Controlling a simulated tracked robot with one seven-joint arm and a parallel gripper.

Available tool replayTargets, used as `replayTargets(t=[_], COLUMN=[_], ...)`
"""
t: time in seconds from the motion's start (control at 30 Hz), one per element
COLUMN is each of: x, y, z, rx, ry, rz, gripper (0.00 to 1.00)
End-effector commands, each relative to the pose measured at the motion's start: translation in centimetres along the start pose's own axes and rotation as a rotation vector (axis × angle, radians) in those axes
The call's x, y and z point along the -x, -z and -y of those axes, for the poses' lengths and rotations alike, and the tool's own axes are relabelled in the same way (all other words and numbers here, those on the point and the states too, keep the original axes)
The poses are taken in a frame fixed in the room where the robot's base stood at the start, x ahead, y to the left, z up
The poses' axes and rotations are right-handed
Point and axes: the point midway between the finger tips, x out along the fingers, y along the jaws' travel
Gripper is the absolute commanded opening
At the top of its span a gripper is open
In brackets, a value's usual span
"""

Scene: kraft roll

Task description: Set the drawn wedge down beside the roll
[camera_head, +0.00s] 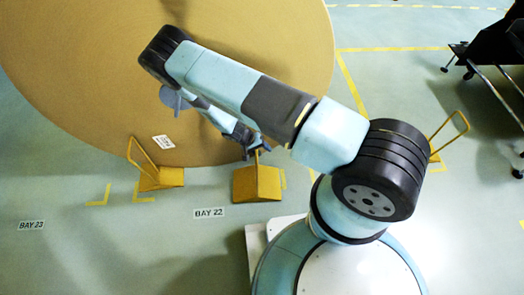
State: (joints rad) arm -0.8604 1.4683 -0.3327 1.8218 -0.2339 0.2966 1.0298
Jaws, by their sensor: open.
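The kraft roll (90,80) is a huge brown disc face filling the upper left, with a small white label (163,142) near its lower edge. A yellow wedge (256,184) stands on the floor just below the roll's lower right edge. My gripper (254,149) is open at the top of this wedge, around or beside its upright handle; I cannot tell which. A second yellow wedge (163,179) with a hoop handle stands at the roll's lower edge, to the left. A third yellow wedge (434,156) with a hoop handle is partly hidden behind my arm, at right.
The floor sign BAY 22 (209,212) lies below the wedges, and BAY 23 (32,225) lies far left. Yellow corner marks (100,196) are on the floor. A dark wheeled cart (490,45) stands at the upper right. The floor at lower left is clear.

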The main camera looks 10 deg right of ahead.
Motion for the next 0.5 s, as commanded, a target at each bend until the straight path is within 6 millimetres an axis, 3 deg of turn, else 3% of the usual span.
replayTargets(t=[0.5], x=[10.3], y=[0.0], z=[0.2], rx=[0.001], ry=[0.006], rz=[-0.009], gripper=[0.48])
